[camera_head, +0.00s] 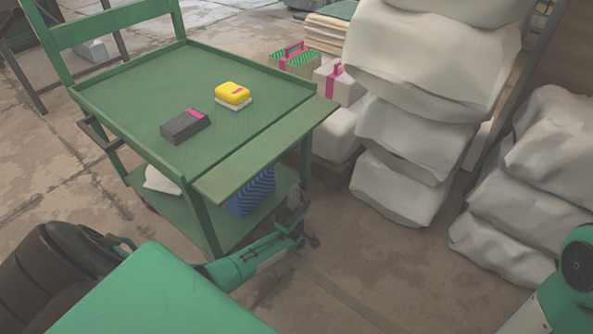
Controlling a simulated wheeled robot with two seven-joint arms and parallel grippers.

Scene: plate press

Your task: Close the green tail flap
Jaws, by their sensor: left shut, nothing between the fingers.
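The green tail flap (266,150) is a long flat panel along the near right edge of the green cart (125,85). It sticks outward, roughly level with the cart's top deck, so it is open. My left gripper (309,238) is low and to the right of the cart, below the flap and apart from it in the picture. It is shut and empty. My right arm shows only in part at the lower right corner, and its gripper is out of the picture.
A yellow-topped sponge (233,92) and a dark box (185,126) lie on the deck. A blue item (252,192) sits on the lower shelf. Stacked white sacks (405,120) stand close to the right. Bare floor (400,270) lies between my arms.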

